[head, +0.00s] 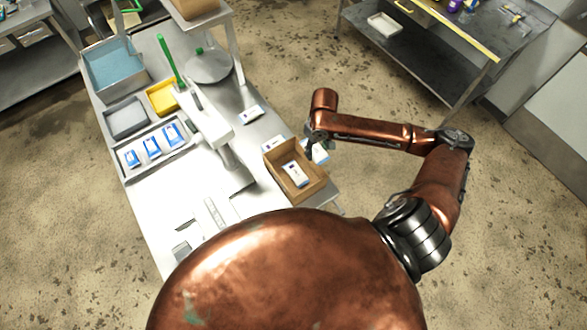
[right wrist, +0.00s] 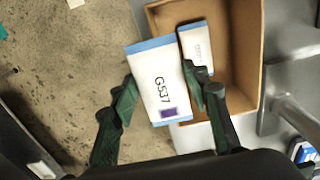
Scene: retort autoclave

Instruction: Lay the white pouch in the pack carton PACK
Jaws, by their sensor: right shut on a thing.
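The held pouch (right wrist: 158,82), white with blue ends and marked G537, is between the two dark green fingers of my right gripper (right wrist: 162,92). In the head view the gripper (head: 312,143) is at the far right side of the open brown carton (head: 310,189), and part of the pouch (head: 321,154) shows beside its wall. In the right wrist view the pouch overlaps the left edge of the carton (right wrist: 240,35), apparently above it. Another white pouch (head: 294,174) lies inside the carton; it also shows in the right wrist view (right wrist: 196,45). My left gripper is out of view.
A grey tray (head: 127,172) holds several blue-and-white pouches. Loose pouches lie on the steel table at its right edge (head: 251,114) and behind the carton (head: 272,143). Floor lies to the right.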

